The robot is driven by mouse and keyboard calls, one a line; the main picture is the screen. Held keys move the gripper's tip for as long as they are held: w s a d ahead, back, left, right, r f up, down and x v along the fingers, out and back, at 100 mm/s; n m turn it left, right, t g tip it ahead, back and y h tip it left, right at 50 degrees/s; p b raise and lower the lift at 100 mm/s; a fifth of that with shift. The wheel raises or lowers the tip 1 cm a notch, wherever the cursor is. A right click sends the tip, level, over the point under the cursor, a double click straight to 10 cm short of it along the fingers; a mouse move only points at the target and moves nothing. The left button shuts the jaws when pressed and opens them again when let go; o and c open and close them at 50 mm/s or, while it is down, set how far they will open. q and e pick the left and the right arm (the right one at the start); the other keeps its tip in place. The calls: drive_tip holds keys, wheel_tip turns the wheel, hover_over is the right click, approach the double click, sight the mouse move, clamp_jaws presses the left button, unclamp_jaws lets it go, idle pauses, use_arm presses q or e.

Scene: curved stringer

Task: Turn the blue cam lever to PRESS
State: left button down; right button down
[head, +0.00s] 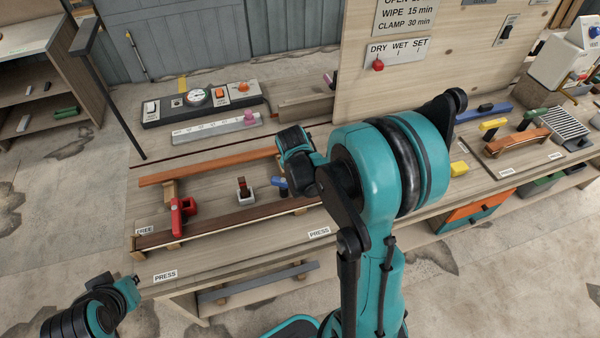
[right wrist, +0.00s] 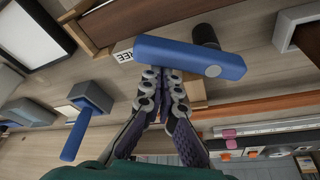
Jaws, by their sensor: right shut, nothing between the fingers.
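In the right wrist view the blue cam lever (right wrist: 190,57) is a thick blue bar lying across the picture just beyond my right fingertips. A dark round post (right wrist: 205,37) stands beside it, and the lever partly covers a FREE label (right wrist: 128,55). In the head view a small blue part of the lever (head: 280,183) shows left of my right arm. My right gripper (right wrist: 165,72) is shut and empty, its tips close against the lever's side; I cannot tell if they touch. PRESS labels (head: 319,232) (head: 165,276) are on the bench front. Only part of my left arm shows, lower left.
A red clamp lever (head: 180,215) stands at the left end of a dark curved strip (head: 225,224). A gauge panel (head: 200,101) stands at the back. Another blue handle (right wrist: 75,135) shows in the wrist view.

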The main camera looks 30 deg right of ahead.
drive_tip(key=m, duration=0.1)
drive_tip(key=s+a+m+g, duration=0.1)
drive_tip(key=m, duration=0.2)
drive_tip(key=shift+s+a+m+h+b, duration=0.25)
drive_tip(key=shift+s+m+h+b, duration=0.05)
drive_tip(key=shift+s+h+b, duration=0.1)
drive_tip(key=a+m, duration=0.1)
drive_tip(key=m, duration=0.1)
drive_tip(key=s+m+g, duration=0.1)
drive_tip(key=m, duration=0.1)
drive_tip(key=shift+a+g, duration=0.3)
drive_tip(key=shift+a, duration=0.1)
drive_tip(key=shift+s+a+b, duration=0.15)
drive_tip(key=shift+a+b, duration=0.2)
drive_tip(key=shift+a, duration=0.4)
drive_tip(key=shift+d, duration=0.1)
